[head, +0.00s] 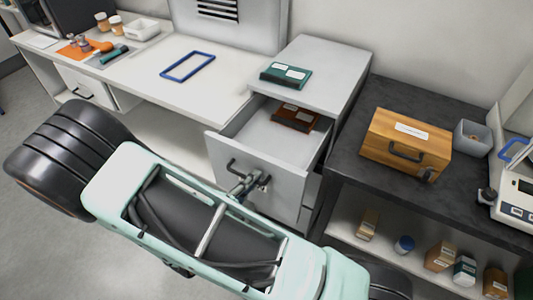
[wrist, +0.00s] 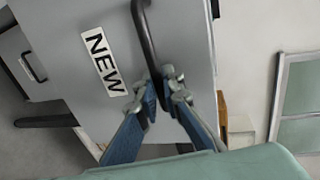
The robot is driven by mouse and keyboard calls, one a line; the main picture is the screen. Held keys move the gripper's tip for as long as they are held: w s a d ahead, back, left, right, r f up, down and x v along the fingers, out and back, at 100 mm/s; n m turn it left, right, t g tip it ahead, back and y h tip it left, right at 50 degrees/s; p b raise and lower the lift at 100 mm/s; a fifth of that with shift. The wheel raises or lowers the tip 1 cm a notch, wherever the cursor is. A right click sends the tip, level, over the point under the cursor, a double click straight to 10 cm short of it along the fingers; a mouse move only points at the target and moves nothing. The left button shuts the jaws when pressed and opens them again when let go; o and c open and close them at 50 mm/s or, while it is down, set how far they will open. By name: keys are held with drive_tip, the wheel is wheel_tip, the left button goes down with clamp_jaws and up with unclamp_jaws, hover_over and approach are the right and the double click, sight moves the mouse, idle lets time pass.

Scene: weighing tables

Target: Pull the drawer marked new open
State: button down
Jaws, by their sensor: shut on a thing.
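The drawer marked NEW (wrist: 75,50) fills much of the wrist view, its white label (wrist: 103,62) beside a dark bar handle (wrist: 146,40). My gripper (wrist: 160,95) is shut on that handle, with a finger on each side of it. In the head view the drawer (head: 262,170) stands pulled well out of the grey cabinet (head: 318,75). A brown box-like item (head: 296,117) with white labels lies inside it. My gripper (head: 248,187) is at the drawer front in the head view, where my arm partly hides it.
A green item (head: 286,75) with white labels lies on the cabinet top. A wooden box (head: 405,145) and a grey bin (head: 472,138) stand on the dark table to the right. A white table with a blue frame (head: 187,66) is at the left.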

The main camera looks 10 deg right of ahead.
drive_tip(key=f+p+v, duration=0.1)
drive_tip(key=f+v, duration=0.1)
drive_tip(key=v, duration=0.9)
drive_tip(key=shift+s+a, duration=0.4)
drive_tip(key=shift+s, duration=0.15)
drive_tip(key=shift+f, duration=0.15)
drive_tip(key=c, duration=2.3)
unclamp_jaws()
drive_tip(key=shift+c, duration=0.2)
drive_tip(key=v, duration=1.2)
